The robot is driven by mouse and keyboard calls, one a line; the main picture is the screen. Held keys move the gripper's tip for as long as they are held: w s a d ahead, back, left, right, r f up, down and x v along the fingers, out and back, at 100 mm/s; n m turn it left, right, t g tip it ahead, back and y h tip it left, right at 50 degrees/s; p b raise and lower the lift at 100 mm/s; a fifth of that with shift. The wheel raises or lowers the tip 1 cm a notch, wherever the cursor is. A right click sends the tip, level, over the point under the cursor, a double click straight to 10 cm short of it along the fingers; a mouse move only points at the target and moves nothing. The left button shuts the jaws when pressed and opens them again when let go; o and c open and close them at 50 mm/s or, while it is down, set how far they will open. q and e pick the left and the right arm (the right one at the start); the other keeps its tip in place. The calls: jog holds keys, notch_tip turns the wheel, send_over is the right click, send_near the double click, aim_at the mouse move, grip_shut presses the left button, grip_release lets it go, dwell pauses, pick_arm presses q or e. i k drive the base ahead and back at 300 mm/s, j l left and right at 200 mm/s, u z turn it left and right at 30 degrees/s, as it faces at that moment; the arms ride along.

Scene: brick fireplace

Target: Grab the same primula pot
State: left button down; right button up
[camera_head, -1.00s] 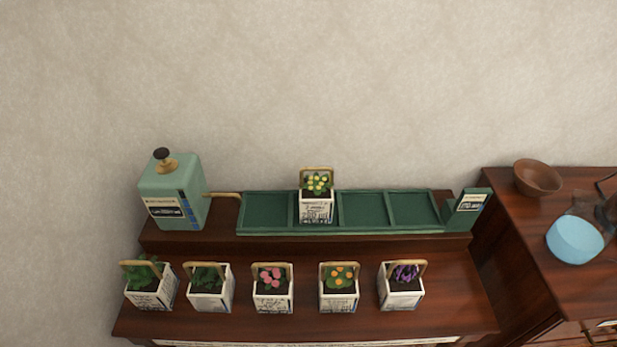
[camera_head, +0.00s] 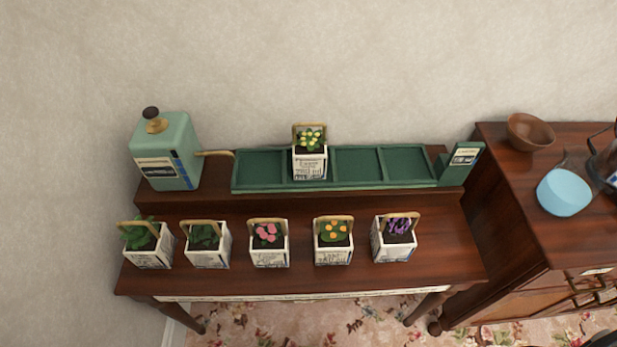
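A white pot with yellow flowers and a tan handle (camera_head: 310,163) stands in the second compartment from the left of the green tray (camera_head: 385,185) on the raised back shelf. On the lower front level stand several similar white pots in a row. From left they hold green leaves (camera_head: 150,258), darker green leaves (camera_head: 208,257), pink flowers (camera_head: 269,256), orange flowers (camera_head: 333,255) and purple flowers (camera_head: 398,250). The labels are too small to read, so I cannot tell which pot is the primula. Neither gripper shows in this view.
A green dispenser (camera_head: 165,150) with a spout stands left of the tray. A green sign (camera_head: 461,163) is at its right end. A cabinet (camera_head: 545,240) on the right bears a brown bowl (camera_head: 530,130) and a blue bowl (camera_head: 564,192). Patterned carpet (camera_head: 340,318) lies below.

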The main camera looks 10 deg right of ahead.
aim_at(310, 156)
jog(key=k+l, duration=0.15)
jog(key=l, duration=0.25)
jog(key=k+l, duration=0.1)
jog(key=l, duration=0.3)
jog(key=k+l+z, duration=0.1)
jog(key=l, duration=0.3)
jog(key=k, duration=0.05)
